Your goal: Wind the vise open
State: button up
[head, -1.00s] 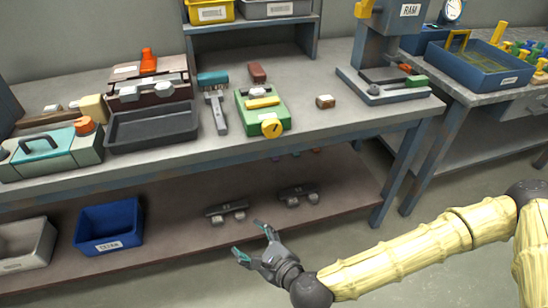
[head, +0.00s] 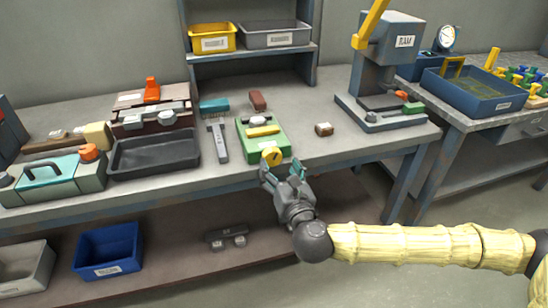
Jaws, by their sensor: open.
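A green vise-like device (head: 279,141) sits near the front edge of the workbench (head: 345,151). A yellow block and a pale piece lie on its top. A round yellow knob (head: 271,156) with a dark mark is on its front end, facing me. My gripper (head: 282,170) is open and empty, just in front of and below the knob. Its teal-tipped fingers point up toward the bench, the left one close under the knob and the right one to its right. I cannot tell whether a finger touches the knob.
A grey-headed tool (head: 218,141) lies left of the device, beside a black tray (head: 154,151). A small brown block (head: 323,129) and a ram press (head: 386,75) stand to the right. Shelf space lies below the bench, with a blue bin (head: 108,250).

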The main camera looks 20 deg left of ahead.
aim_at(273, 158)
jog(key=shift+x, duration=2.55)
jog(key=c, duration=1)
jog(key=shift+a, duration=0.1)
jog(key=shift+n, duration=2.3)
jog(key=o, duration=1)
